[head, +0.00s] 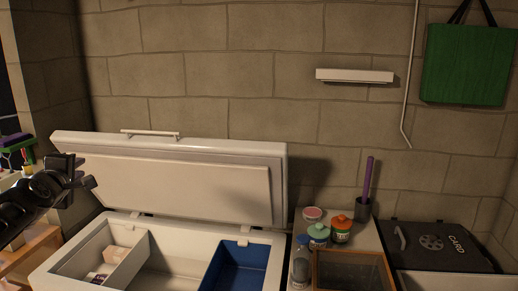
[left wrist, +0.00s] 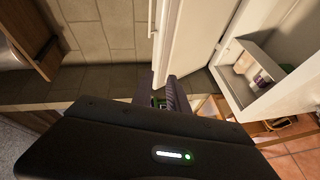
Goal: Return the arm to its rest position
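My left arm comes in at the left edge of the head view. Its left gripper (head: 84,172) is in the air to the left of the raised white freezer lid (head: 175,190). The fingers stand apart with nothing visible between them, so it is open and empty. In the left wrist view the fingers (left wrist: 166,97) show beyond the dark gripper body, with the freezer lid (left wrist: 190,45) behind and to the right. My right gripper is in neither view.
The open chest freezer (head: 185,252) holds a blue basket (head: 236,270) and a walled-off left compartment with small packs. Jars (head: 341,228), a bottle (head: 301,262) and a purple-handled stick (head: 369,180) stand to its right. A wooden stand (head: 30,258) is below my left arm.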

